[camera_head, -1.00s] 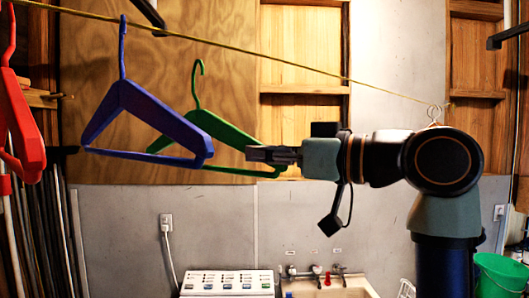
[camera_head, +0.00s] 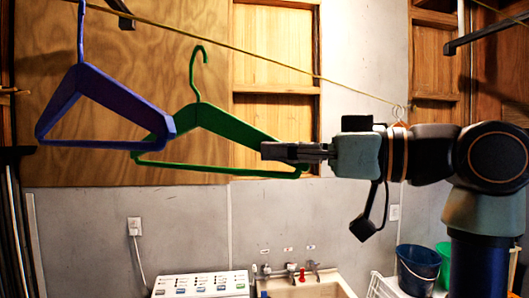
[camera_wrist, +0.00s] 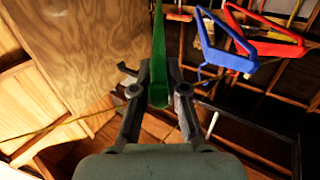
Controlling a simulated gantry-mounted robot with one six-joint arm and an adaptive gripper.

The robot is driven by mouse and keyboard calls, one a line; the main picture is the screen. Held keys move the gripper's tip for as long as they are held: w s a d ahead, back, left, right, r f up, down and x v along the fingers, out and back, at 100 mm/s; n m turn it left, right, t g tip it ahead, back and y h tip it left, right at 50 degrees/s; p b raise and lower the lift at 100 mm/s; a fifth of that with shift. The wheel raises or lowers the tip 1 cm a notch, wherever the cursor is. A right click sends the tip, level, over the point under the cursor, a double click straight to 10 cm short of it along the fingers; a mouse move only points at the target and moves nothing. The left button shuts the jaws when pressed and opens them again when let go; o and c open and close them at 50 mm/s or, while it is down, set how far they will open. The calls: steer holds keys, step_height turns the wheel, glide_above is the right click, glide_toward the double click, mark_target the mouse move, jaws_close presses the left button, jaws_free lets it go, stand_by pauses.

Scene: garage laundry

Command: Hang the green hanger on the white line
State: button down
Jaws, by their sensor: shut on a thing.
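The green hanger (camera_head: 238,128) is upright in the head view, its open hook (camera_head: 198,55) at the top. My gripper (camera_head: 268,151) is shut on the hanger's right lower corner. In the wrist view the green hanger (camera_wrist: 158,85) runs edge-on between the two fingers of my gripper (camera_wrist: 153,75). The line (camera_head: 275,60) looks yellow and slopes down to the right. The hook's top appears a little below the line in the picture; I cannot tell their distance in depth.
A blue hanger (camera_head: 110,95) hangs from the line to the left of the green one. A red hanger (camera_wrist: 270,45) shows only in the wrist view. A sink and buckets (camera_head: 417,268) stand below.

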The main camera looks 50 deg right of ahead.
steer(key=v, duration=1.1)
steer(key=shift+s, duration=0.4)
stand_by(0.4)
